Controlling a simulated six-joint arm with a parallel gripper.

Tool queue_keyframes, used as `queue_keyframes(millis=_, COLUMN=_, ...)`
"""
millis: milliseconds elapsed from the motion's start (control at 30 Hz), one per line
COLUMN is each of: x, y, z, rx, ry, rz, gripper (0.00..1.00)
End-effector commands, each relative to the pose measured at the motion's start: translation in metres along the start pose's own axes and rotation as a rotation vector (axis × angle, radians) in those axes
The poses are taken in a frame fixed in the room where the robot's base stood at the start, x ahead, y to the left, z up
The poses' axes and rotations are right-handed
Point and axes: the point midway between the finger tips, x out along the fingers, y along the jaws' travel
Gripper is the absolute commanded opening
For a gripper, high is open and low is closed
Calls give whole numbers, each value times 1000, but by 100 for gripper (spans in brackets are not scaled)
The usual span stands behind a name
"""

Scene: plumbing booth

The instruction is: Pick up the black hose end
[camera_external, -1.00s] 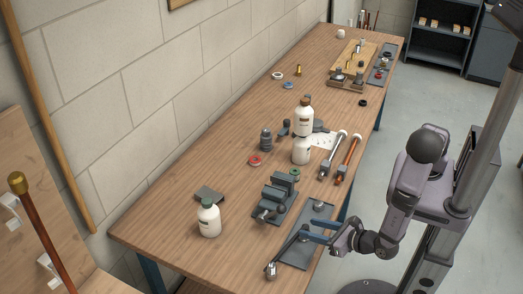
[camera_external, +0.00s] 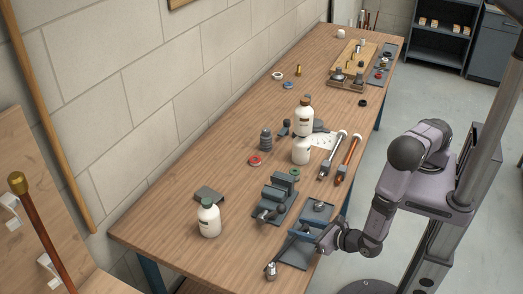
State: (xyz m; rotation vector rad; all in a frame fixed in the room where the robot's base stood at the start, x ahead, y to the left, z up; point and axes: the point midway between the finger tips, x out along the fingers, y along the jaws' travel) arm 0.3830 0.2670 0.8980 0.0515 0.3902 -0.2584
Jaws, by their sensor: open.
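A hose (camera_external: 279,252) lies at the near right edge of the table, partly over a dark grey mat (camera_external: 293,262). Its silver fitting (camera_external: 270,270) rests at the near end, past the mat's left edge. The hose's upper part is hidden by or merges with my gripper, so I cannot tell exactly where it ends. Another small silver fitting (camera_external: 319,206) sits at the mat's far end.
A dark vise (camera_external: 279,197) stands just behind the mat. The near left table surface is clear.

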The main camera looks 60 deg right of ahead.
Motion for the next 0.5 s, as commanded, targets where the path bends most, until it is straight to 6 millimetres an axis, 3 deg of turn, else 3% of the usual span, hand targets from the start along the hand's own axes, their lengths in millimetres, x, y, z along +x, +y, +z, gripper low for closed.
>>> queue_keyframes(millis=200, x=22, y=-1, z=1, rx=-1, ry=0, rz=-2, gripper=41)
queue_keyframes(millis=500, x=26, y=0, z=0, rx=0, ry=1, rz=0, gripper=41)
